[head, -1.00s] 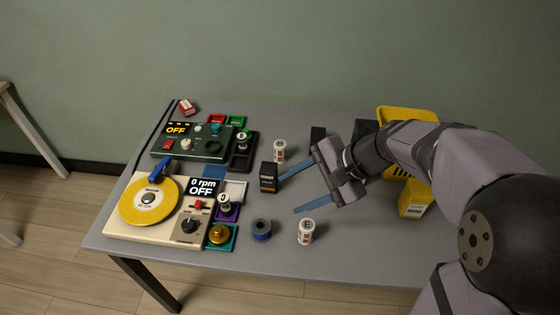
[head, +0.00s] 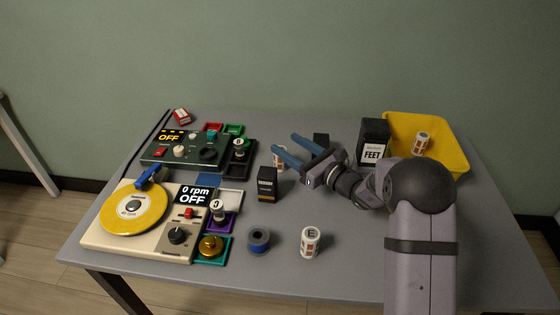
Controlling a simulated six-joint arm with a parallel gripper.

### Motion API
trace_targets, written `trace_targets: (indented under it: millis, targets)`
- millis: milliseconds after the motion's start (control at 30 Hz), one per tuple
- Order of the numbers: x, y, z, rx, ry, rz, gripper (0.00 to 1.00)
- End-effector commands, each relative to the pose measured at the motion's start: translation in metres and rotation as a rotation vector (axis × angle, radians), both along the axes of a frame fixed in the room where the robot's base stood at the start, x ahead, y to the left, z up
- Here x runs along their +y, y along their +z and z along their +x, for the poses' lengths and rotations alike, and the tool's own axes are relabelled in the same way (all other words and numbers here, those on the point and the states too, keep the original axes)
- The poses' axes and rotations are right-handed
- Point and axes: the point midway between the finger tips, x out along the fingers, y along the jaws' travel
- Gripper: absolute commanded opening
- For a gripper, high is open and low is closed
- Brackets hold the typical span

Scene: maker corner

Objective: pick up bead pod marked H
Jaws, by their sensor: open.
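No letter H is readable on any pod. One white cylinder (head: 310,243) with red-brown markings and a letter on top, possibly E, stands upright at the table's front. A similar white cylinder (head: 279,162) stands farther back, partly covered by a blue finger of my gripper (head: 283,142). A third white cylinder (head: 421,142) is in the yellow bin (head: 452,133) at the right. My gripper is open, its two blue fingers pointing left and back with nothing visible held. The near finger overlaps the back cylinder in the picture; I cannot tell whether they touch.
A small black box (head: 267,185) stands just in front of the fingers. A taller black box (head: 373,143) marked FEET stands beside the bin. A blue spool (head: 258,239) lies left of the front cylinder. The turntable unit (head: 133,208) and green control box (head: 181,150) fill the left.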

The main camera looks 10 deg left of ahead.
Motion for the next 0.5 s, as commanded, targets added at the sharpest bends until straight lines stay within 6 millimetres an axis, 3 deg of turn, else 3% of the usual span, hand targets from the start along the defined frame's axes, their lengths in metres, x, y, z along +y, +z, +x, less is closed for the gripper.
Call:
trace_targets:
  millis: [33,200,500]
  targets:
    - [0.0,-0.014,0.0,0.004,0.0,0.0,0.53]
    - [0.0,-0.034,0.0,-0.001,0.0,0.0,0.53]
    - [0.008,-0.036,0.006,-0.004,0.002,-0.002,0.53]
